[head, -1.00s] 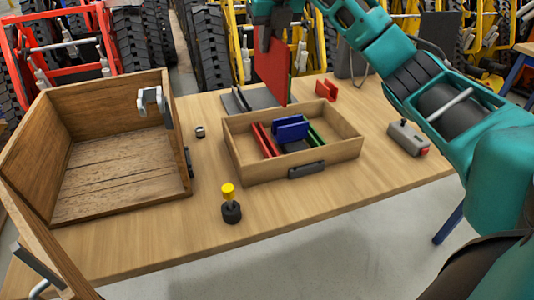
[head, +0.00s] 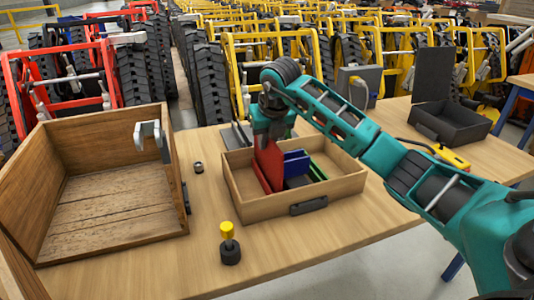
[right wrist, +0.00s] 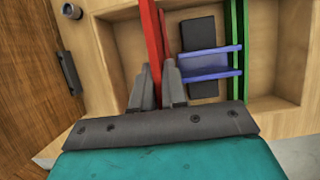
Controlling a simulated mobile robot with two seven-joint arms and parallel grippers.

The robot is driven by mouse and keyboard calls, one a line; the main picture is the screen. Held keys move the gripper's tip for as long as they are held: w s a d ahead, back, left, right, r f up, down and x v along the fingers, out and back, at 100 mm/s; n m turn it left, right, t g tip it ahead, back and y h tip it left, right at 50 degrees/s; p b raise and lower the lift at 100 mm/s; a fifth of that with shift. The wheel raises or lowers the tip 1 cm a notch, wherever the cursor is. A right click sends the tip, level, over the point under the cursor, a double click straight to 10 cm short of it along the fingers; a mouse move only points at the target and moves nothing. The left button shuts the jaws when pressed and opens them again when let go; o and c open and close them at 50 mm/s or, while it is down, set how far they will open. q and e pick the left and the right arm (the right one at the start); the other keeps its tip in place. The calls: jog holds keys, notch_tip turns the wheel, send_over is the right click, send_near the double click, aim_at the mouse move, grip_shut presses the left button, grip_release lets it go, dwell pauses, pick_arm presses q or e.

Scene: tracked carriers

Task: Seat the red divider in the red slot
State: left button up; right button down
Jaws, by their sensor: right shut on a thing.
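The red divider (head: 269,162) stands upright, its lower part inside the open wooden tray (head: 287,203), at the left part of the tray. My right gripper (head: 270,137) is shut on its upper edge from above. In the right wrist view, the red divider (right wrist: 150,35) runs up from between the fingertips (right wrist: 156,80). Red strips show along the divider's line; the red slot is mostly hidden by the divider and gripper, so I cannot tell whether the divider touches the bottom. My left gripper is not in view.
A blue slotted piece (head: 296,163) and green rails (head: 317,170) sit in the tray, right of the divider. A black bin (head: 450,122) is at the far right.

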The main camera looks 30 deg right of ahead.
aim_at(267, 175)
jog(key=shift+f, duration=1.8)
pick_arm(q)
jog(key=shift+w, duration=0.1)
pick_arm(e)
jog(key=shift+f, duration=0.15)
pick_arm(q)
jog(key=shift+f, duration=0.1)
pick_arm(e)
jog(key=c, duration=1.2)
grip_release()
jog(key=shift+o, duration=0.2)
jog(key=shift+s+r, duration=0.1)
jog(key=shift+r, duration=0.25)
jog(key=p+v, duration=0.1)
jog(key=v, duration=0.9)
jog(key=shift+s+r, duration=0.1)
jog(key=shift+r, duration=0.25)
jog(key=shift+s+r, duration=0.2)
jog(key=shift+r, duration=0.2)
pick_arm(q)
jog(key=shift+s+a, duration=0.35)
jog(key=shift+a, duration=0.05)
